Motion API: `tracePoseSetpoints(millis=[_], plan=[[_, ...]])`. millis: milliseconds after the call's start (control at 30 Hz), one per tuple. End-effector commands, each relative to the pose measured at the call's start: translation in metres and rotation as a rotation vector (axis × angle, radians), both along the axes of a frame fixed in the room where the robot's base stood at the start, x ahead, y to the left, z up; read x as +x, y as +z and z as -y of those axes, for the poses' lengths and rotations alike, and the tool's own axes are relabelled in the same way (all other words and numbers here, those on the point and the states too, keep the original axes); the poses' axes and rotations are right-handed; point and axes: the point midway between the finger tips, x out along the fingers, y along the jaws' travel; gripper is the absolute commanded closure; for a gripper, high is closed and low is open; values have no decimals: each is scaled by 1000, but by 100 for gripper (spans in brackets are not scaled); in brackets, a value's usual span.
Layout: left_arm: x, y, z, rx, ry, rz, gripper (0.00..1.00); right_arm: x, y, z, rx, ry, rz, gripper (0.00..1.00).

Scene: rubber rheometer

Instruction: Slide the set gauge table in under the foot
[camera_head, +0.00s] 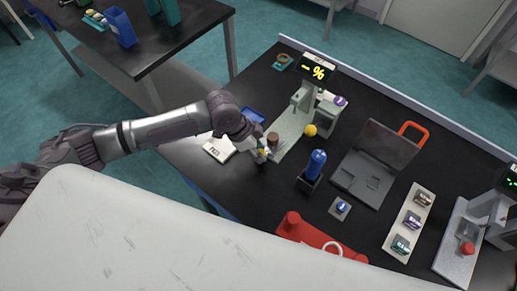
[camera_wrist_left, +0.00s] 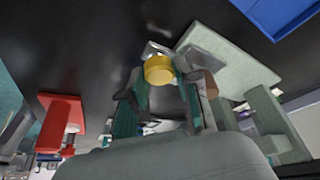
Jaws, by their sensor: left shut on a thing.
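The gauge (camera_head: 318,68) with its lit yellow display stands at the back of the black bench on a pale green base (camera_head: 289,139); the base also shows in the wrist view (camera_wrist_left: 238,62). My left gripper (camera_head: 262,151) is at the base's near left end. In the wrist view its fingers (camera_wrist_left: 165,88) are shut on a yellow knob (camera_wrist_left: 158,70) with metal parts beside it. A brown cylinder (camera_head: 272,138) stands right by the gripper, over the base's near end, apart from the gauge's upright. The foot is too small to make out. My right gripper is out of view.
A yellow ball (camera_head: 310,130) is at the base's right side. A white card (camera_head: 219,148) and blue tray (camera_head: 252,115) lie left.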

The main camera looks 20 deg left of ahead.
Motion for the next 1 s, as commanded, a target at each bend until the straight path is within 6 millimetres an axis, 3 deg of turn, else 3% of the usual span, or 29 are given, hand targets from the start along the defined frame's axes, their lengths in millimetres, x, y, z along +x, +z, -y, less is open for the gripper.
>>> tracePoseSetpoints(millis=[167,500,600,1000], plan=[[7,0,3,-2,1,1,100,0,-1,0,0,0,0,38],[86,-3,32,-2,3,4,100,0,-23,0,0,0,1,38],[101,-2,37,-2,3,2,100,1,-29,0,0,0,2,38],[109,2,40,-4,1,5,100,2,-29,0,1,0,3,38]])
